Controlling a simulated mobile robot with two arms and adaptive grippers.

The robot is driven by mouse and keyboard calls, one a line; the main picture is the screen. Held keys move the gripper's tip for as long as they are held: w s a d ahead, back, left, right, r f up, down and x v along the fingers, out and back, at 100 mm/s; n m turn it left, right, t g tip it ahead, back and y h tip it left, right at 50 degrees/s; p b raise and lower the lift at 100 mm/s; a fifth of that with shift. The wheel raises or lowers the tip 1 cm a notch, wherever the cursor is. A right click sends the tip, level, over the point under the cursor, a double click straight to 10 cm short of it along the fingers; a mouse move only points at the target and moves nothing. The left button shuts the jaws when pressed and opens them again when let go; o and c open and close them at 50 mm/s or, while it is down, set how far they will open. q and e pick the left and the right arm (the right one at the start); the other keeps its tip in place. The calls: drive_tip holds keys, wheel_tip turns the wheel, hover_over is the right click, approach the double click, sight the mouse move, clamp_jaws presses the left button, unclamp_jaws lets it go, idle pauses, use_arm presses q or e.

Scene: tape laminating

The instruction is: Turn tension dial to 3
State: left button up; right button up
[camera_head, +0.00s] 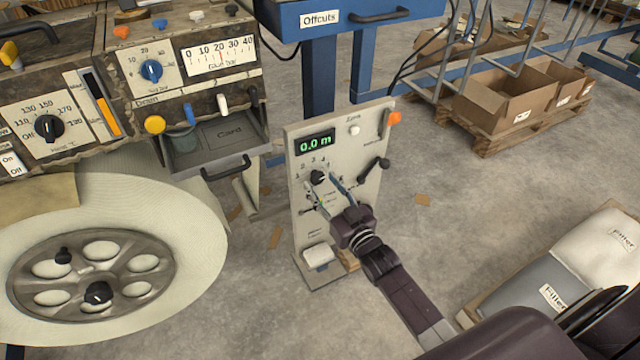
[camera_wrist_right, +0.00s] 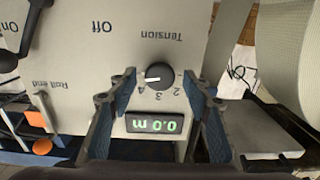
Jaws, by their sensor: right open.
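The tension dial (camera_head: 318,177) is a small black knob on an upright pale panel (camera_head: 308,255), below a green "0.0 m" display (camera_head: 315,142). In the right wrist view the panel appears upside down. There the dial (camera_wrist_right: 160,76) has a white pointer mark on its left side, close to the 4 and away from the 3. My right gripper (camera_head: 327,186) is open in front of the panel. In the wrist view its two blue-padded fingers (camera_wrist_right: 166,88) stand apart on either side of the dial, with a gap to it. My left gripper is not in view.
An orange-tipped lever (camera_head: 391,120) and a black crank handle (camera_head: 376,168) sit on the panel's right side. A large pale roll (camera_head: 190,215) and a machine with other dials stand at the left. Filler bags (camera_head: 600,250) lie at the right.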

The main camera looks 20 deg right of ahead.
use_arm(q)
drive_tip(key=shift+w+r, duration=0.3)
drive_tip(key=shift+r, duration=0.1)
use_arm(e)
drive_tip(key=shift+w, duration=0.95)
drive_tip(key=shift+c, duration=0.4)
drive_tip(key=c, duration=1)
